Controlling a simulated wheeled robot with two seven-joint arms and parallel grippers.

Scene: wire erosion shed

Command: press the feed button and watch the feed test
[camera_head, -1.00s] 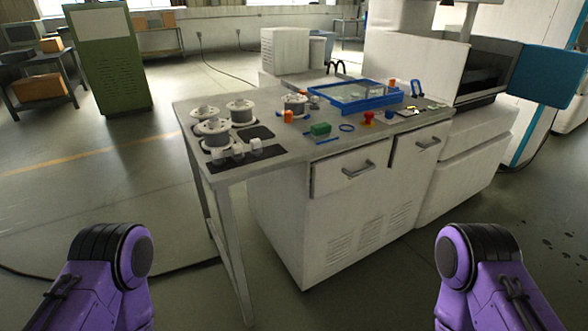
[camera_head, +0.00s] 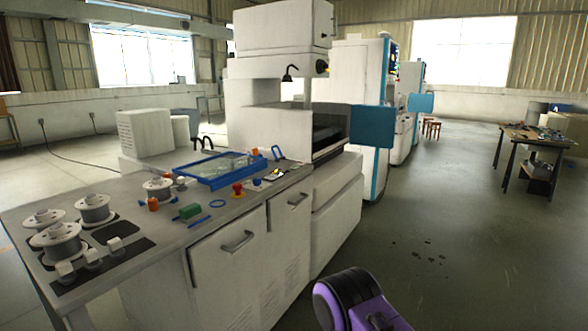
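No feed button can be made out for certain in the head view. A white wire erosion machine (camera_head: 272,133) stands behind a grey-topped bench (camera_head: 130,214). On the bench are a red knob-like piece (camera_head: 238,189), a green block (camera_head: 190,212), a small orange cylinder (camera_head: 153,204) and a blue-framed clear panel (camera_head: 222,170). Several wire spools (camera_head: 60,243) stand at its left end. A purple link of my arm shows at the bottom, right of the bench. Neither gripper is in view.
A blue panel (camera_head: 372,126) sticks out from the machine's right side. A table with tools (camera_head: 536,136) stands at the far right.

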